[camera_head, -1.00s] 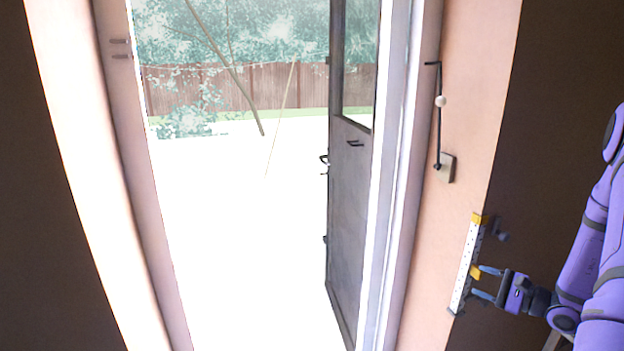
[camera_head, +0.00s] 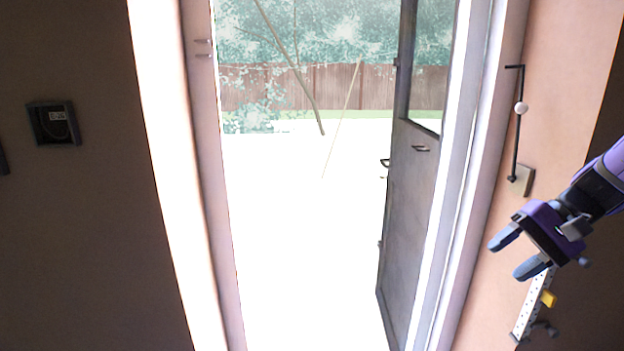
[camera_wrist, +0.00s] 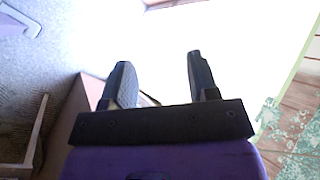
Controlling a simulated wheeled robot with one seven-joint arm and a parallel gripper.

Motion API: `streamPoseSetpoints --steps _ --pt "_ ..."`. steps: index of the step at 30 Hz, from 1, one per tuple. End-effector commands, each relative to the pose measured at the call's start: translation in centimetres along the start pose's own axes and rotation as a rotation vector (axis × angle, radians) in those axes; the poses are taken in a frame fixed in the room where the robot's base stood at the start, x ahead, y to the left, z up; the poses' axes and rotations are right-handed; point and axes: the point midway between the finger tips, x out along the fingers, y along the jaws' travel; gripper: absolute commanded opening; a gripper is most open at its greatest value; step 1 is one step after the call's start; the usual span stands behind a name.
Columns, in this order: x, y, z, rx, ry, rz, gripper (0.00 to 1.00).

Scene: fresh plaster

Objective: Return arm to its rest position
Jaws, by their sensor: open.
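My gripper (camera_head: 515,257) is at the right of the head view, its fingers spread and empty, pointing down and left. It stands in front of the upper part of a white perforated strip (camera_head: 529,308) with a yellow slider (camera_head: 548,299) on the wall, and hides that part. In the wrist view my gripper (camera_wrist: 158,75) shows two separate dark fingers with nothing between them, against the bright doorway area.
A grey door (camera_head: 407,210) stands open outward in a bright doorway. A dark wall box (camera_head: 54,123) is at the left. A fence (camera_head: 290,88) stands outside.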

Motion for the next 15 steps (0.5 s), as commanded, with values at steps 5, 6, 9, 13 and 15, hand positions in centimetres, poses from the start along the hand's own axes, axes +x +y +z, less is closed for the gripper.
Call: streamPoseSetpoints --steps 5,6,9,13,15 --pt "-0.6 -1.5 4.2 -0.131 0.057 0.172 0.54" --pt "-0.7 -1.6 5.0 -0.158 0.074 0.208 0.54" --pt "-1.2 -2.0 7.0 -0.231 0.123 0.293 0.54" --pt "-2.0 -2.4 9.5 -0.324 0.199 0.392 0.54" --pt "-2.5 -2.5 10.7 -0.374 0.246 0.44 0.54"
